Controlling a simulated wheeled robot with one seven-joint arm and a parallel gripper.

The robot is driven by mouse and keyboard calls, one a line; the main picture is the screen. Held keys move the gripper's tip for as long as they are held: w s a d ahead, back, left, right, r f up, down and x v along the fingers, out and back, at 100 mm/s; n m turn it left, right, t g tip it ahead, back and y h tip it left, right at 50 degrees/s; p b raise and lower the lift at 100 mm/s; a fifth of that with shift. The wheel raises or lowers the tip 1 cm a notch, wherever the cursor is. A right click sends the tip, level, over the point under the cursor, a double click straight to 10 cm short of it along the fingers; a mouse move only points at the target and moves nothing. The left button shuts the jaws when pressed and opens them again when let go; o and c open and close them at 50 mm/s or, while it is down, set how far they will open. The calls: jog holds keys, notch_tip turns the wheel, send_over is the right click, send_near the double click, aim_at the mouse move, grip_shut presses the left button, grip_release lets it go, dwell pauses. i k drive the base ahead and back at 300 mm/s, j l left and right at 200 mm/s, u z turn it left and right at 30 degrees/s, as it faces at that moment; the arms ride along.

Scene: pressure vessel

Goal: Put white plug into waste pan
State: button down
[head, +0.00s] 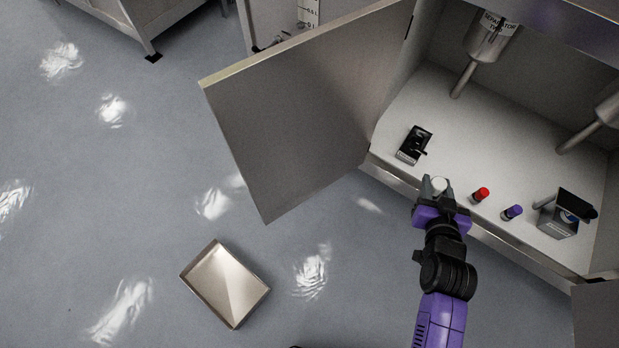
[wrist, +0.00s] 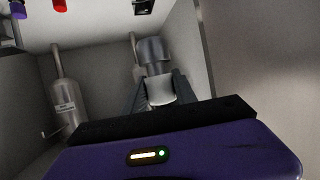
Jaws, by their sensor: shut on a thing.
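The white plug (head: 439,184) is between the fingertips of my gripper (head: 436,187) in the head view, at the front edge of the open cabinet. In the wrist view the plug (wrist: 158,88) shows as a pale and grey cylinder between the two dark fingers of my gripper (wrist: 158,95), which is shut on it. The waste pan (head: 225,284) is an empty, shallow metal tray on the floor at the lower left of the head view, well apart from my gripper.
A red plug (head: 481,194) and a purple plug (head: 512,212) stand on the cabinet floor right of my gripper. A black device (head: 414,145) and a grey box (head: 560,218) are there too. The open cabinet door (head: 305,115) stands left of my gripper. Floor around the pan is clear.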

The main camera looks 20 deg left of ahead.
aim_at(226, 284)
jog(key=k+u, duration=0.2)
jog(key=u, duration=1.25)
jog(key=l+u, duration=0.15)
jog(key=u, duration=1.6)
jog(key=k+l, duration=0.2)
jog(key=l, duration=0.2)
jog(key=k+l+u, duration=0.15)
jog(key=l, duration=0.3)
jog(key=k+l, duration=0.25)
jog(key=l, duration=0.15)
jog(key=k+l+u, duration=0.15)
jog(key=l, duration=0.25)
jog(key=k, duration=0.1)
